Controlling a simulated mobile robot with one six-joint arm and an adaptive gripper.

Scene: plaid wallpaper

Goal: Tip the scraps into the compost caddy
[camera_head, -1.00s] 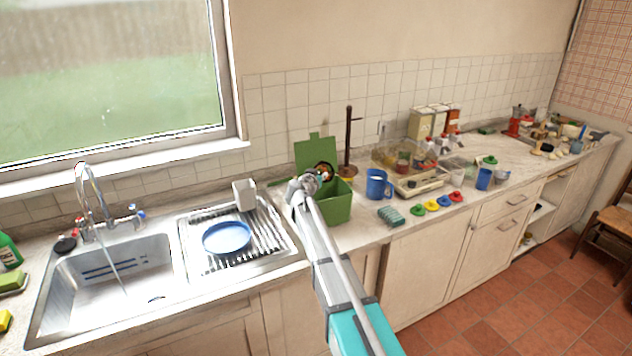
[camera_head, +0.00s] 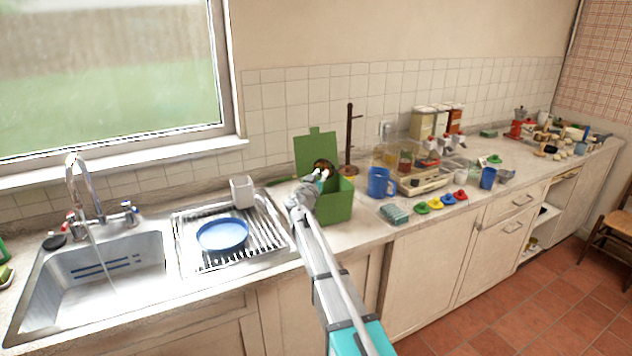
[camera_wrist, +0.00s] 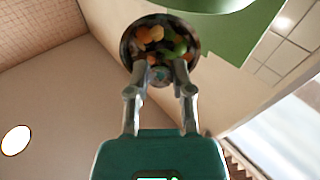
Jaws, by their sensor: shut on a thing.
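The green compost caddy (camera_head: 336,207) stands on the counter right of the drainer, its lid (camera_head: 316,150) raised at the back. My gripper (camera_head: 318,184) is at the caddy's opening, partly in front of it. In the wrist view my gripper (camera_wrist: 158,82) is shut on the rim of a dark round bowl (camera_wrist: 126,46). Mixed scraps (camera_wrist: 162,40), orange, green and pale, are still in the bowl. The bowl is tilted and shows small and dark against the lid in the head view (camera_head: 324,165). The caddy's inside is mostly hidden.
A blue mug (camera_head: 380,184) stands close right of the caddy, with a brown mug stand (camera_head: 349,140) behind. Left are the drainer with a blue plate (camera_head: 222,234), a white holder (camera_head: 242,190) and the sink (camera_head: 100,275) under a running tap.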

